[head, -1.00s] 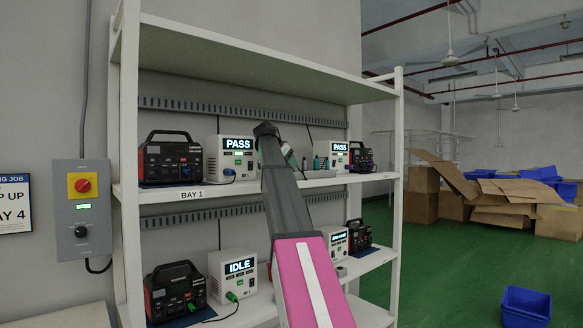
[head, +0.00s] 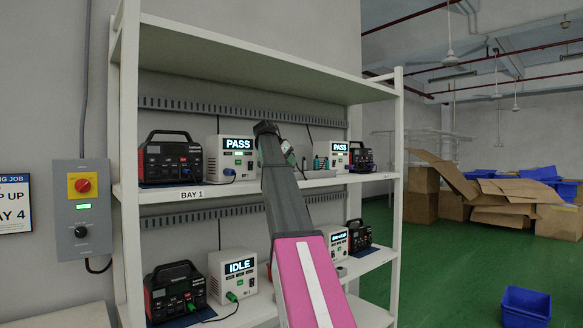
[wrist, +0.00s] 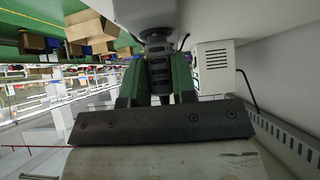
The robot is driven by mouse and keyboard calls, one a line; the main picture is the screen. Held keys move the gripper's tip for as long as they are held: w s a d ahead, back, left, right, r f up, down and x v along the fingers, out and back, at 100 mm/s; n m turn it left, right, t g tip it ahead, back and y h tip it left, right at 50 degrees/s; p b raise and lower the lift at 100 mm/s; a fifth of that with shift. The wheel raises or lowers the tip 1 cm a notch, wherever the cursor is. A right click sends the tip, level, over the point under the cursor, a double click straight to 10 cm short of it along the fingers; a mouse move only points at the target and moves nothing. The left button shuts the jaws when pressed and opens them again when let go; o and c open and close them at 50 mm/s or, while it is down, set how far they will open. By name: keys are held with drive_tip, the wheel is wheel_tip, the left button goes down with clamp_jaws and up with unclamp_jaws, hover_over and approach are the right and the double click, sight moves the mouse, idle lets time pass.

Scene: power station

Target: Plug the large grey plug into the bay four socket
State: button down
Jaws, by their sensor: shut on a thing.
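In the wrist view, my gripper (wrist: 158,92) has its two green fingers shut on a dark grey ribbed plug (wrist: 159,70). A wider grey body (wrist: 155,20) lies beyond the fingertips; whether the plug touches it is unclear. In the head view, the gripper (head: 288,155) is small, at upper-shelf height, and partly hidden behind my arm; the plug cannot be made out there. The lower right white unit (head: 334,240) has a lit display too small to read. I see no readable bay four label, and its socket cannot be picked out.
Shelf posts and edges surround my arm. A switch box (head: 82,210) is at left. Open green floor (head: 440,260) lies right.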

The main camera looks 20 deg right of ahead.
drive_tip(key=shift+r, duration=2.6)
drive_tip(key=shift+s, duration=0.1)
